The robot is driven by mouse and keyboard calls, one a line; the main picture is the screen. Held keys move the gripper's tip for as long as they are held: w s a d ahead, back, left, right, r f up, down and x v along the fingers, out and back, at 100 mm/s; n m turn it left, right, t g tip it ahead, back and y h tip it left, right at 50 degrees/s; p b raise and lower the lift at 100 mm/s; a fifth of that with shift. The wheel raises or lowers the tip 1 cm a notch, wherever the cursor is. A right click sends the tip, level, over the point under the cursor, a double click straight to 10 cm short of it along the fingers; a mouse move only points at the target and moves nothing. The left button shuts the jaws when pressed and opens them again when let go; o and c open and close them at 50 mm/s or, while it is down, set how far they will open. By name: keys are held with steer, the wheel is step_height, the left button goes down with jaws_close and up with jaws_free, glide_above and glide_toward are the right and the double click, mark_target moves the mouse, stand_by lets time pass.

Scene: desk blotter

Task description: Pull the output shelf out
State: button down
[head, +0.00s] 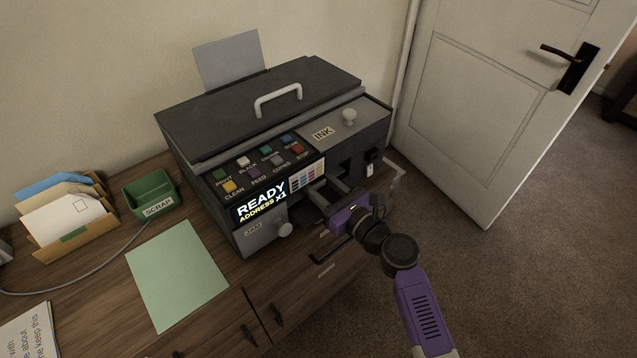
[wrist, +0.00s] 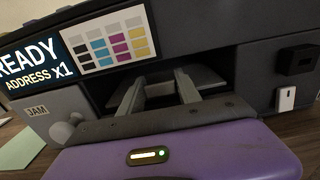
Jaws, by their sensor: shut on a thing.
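The dark printer (head: 262,110) stands on the wooden desk, its display lit with "READY ADDRESS x1". The output shelf (wrist: 207,76) is a grey plate in the dark front opening, right of the display. My purple gripper (head: 326,189) is at that opening, with its two grey fingers reaching into it. In the wrist view my gripper (wrist: 158,88) is shut on the shelf's front part, between the fingers. The gripper body hides the lower edge of the opening, and the exact grip is hard to see.
A round JAM knob (head: 285,230) is left of the opening. A black switch and white tag (head: 370,168) are at the right. A green sheet (head: 177,272), a SCRAP box (head: 153,195) and an envelope holder (head: 68,228) lie left. Floor before the door (head: 490,90) is clear.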

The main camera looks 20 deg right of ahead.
steer(key=p+v, duration=0.3)
steer(key=v, duration=1.5)
steer(key=shift+s, duration=0.2)
steer(key=shift+r, duration=0.1)
steer(key=c, duration=0.8)
jaws_free()
steer(key=shift+c, duration=0.2)
steer(key=shift+s+d, duration=0.1)
steer(key=v, duration=0.7)
steer(key=shift+s, duration=0.25)
steer(key=shift+d, duration=0.1)
